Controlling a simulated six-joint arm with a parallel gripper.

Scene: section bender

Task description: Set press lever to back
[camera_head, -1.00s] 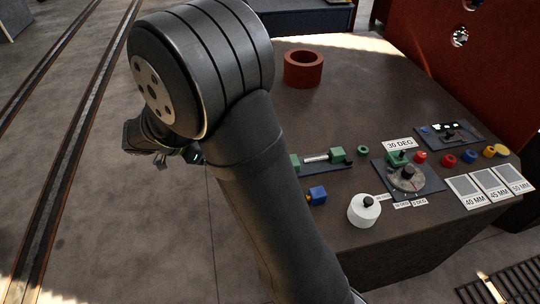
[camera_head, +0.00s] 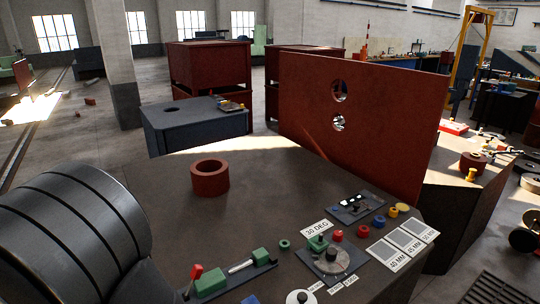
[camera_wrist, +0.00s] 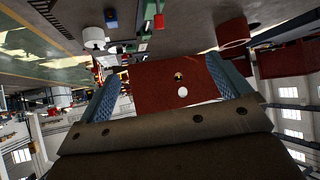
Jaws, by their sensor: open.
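The brown bench top (camera_head: 150,180) carries several controls, and I cannot tell for sure which is the press lever. A dark panel (camera_head: 355,207) farther right carries a small dark lever. A round dial (camera_head: 334,260) with a green block stands by the 30 DEG sign. My gripper (camera_wrist: 160,78) shows only in the wrist view; its two blue fingers are apart with nothing held between them.
A red ring (camera_head: 210,178) stands on the bench. Small coloured rings (camera_head: 363,231) and white 40, 45 and 50 MM plates (camera_head: 411,237) lie at the right. A tall red panel (camera_head: 365,115) rises behind.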

